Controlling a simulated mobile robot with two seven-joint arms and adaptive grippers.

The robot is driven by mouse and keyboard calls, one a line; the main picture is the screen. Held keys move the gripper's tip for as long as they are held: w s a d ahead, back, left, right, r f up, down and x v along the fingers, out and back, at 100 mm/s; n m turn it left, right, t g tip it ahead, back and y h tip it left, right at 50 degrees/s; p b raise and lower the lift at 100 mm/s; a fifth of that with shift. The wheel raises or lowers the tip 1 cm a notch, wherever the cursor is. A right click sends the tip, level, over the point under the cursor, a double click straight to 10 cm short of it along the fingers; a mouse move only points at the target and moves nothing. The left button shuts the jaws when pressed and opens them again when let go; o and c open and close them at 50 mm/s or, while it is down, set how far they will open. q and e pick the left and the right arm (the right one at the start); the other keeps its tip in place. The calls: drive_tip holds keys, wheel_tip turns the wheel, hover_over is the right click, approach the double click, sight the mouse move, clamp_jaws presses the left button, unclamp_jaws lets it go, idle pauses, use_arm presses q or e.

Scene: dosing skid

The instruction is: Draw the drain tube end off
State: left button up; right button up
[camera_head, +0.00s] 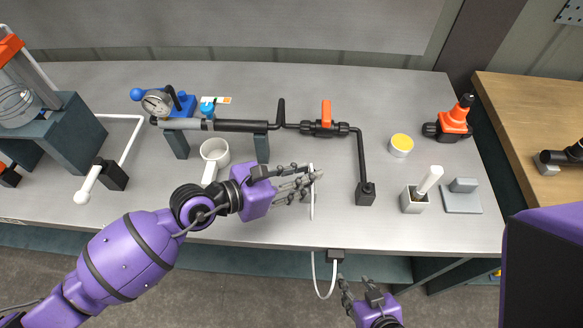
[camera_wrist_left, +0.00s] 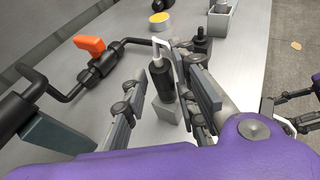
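The white drain tube (camera_head: 312,205) runs along the bench top to the front edge, and a loop of it hangs below at a black clip (camera_head: 336,256). In the left wrist view the white tube (camera_wrist_left: 166,44) bends over at the top of a black cylindrical fitting (camera_wrist_left: 159,75) on a grey block (camera_wrist_left: 165,107). My left gripper (camera_head: 308,182) is open, its fingers on either side of the fitting and tube; contact cannot be told. My right gripper (camera_head: 366,294) is open and empty in front of the bench.
A black pipe with an orange-handled valve (camera_head: 326,125) stands behind my left gripper. A yellow-topped jar (camera_head: 401,145), a grey holder (camera_head: 414,200) and an orange-black part (camera_head: 455,118) stand at the right.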

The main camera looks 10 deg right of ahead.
use_arm(q)
clamp_jaws()
wheel_tip(320, 180, up, 5)
drive_tip(key=p, duration=0.3)
drive_tip(key=shift+f, duration=0.1)
use_arm(e)
drive_tip(key=shift+t, duration=0.4)
drive_tip(key=w+r, duration=0.2)
drive_tip(key=r, duration=0.1)
drive_tip(key=w+r, duration=0.1)
drive_tip(key=shift+d+r, duration=0.1)
drive_tip(key=shift+r, duration=0.25)
